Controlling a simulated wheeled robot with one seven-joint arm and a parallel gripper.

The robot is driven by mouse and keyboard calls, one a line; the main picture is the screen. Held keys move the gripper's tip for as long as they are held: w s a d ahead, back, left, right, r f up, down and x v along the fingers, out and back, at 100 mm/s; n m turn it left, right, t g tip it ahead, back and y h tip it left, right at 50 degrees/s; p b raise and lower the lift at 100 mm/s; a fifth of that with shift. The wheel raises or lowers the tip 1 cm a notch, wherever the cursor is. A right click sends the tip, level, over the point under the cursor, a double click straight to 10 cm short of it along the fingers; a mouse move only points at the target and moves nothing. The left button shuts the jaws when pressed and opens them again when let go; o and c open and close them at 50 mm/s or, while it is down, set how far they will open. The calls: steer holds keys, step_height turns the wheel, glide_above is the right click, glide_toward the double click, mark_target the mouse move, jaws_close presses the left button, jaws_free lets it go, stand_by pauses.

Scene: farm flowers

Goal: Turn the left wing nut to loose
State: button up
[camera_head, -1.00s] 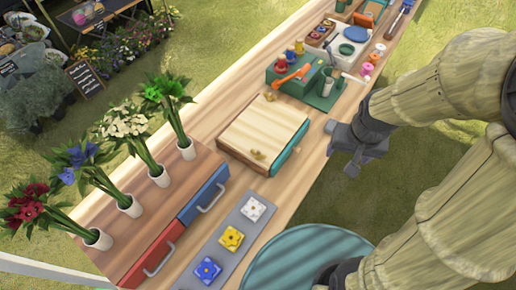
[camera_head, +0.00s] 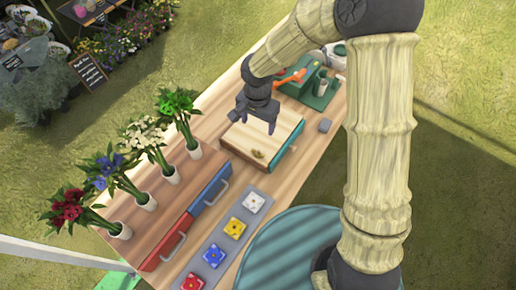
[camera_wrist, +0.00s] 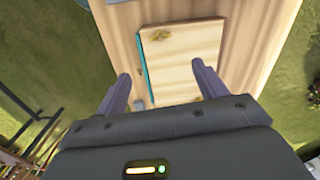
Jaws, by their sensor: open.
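A pale wooden board (camera_head: 262,136) with a teal side edge lies on the long wooden table. One brass-coloured wing nut (camera_head: 257,155) sits near the board's corner closest to the flower tiles. It also shows in the wrist view (camera_wrist: 158,34), near the top of the board. A second wing nut is hidden now, with my gripper over the far part of the board. My gripper (camera_head: 256,118) is open and empty above that far part. In the wrist view, its two fingers (camera_wrist: 160,72) stand wide apart with the board between and beyond them.
A small grey block (camera_head: 325,125) lies right of the board. Blue and red drawers (camera_head: 209,192), flower vases and a grey tray (camera_head: 215,255) with tiles are in front.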

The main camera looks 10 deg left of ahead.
mark_target(258, 152)
step_height(258, 152, down, 17)
steer(key=p, duration=0.3)
steer(key=shift+f, duration=0.2)
stand_by(0.4)
steer(key=c, duration=1)
